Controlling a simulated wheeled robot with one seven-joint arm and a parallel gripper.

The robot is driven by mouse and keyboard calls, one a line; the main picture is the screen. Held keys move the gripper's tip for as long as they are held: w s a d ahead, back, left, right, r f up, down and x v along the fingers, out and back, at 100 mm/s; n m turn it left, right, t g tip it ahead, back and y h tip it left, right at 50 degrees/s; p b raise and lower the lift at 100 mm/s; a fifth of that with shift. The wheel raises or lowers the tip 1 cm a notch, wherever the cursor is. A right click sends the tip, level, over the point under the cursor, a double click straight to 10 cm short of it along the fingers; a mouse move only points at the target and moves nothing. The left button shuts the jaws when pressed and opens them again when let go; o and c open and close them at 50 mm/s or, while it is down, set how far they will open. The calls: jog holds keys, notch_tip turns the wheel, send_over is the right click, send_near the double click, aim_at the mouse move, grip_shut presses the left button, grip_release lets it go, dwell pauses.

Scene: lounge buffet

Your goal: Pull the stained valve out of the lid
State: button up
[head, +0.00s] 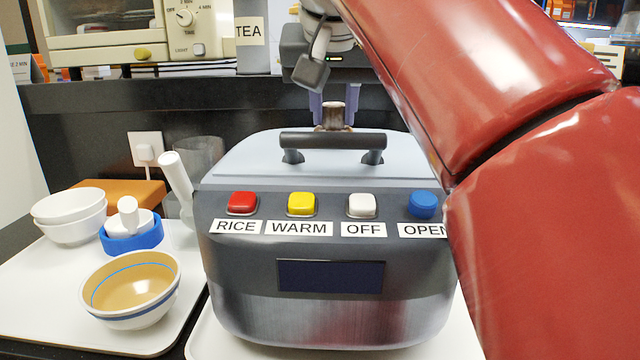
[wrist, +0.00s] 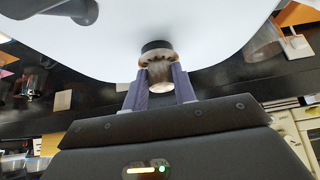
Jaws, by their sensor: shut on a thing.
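The stained valve (head: 335,116) is a brown, blotchy piece with a pale top, standing upright at the back of the cooker's pale lid (head: 240,160), behind the dark handle (head: 333,140). My gripper (head: 333,108) reaches down from above, its two purple fingers on either side of the valve. In the wrist view, my gripper (wrist: 160,76) is shut on the valve (wrist: 160,72). A black ring (wrist: 157,46) shows between valve and lid there. The handle hides the valve's foot in the head view, so I cannot tell whether it is fully seated.
The cooker front (head: 325,320) has red, yellow, white and blue buttons. Left of it, a white tray (head: 30,290) holds a striped bowl (head: 132,290), white bowls (head: 70,217) and a blue ring holder (head: 132,240). A clear container (head: 203,155) stands behind. A toaster oven (head: 100,25) is above.

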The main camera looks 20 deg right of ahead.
aim_at(334, 130)
grip_shut()
jog(key=shift+r+p, duration=0.85)
jog(key=shift+p, duration=0.05)
dwell(0.4)
jog(key=shift+r, duration=2.1)
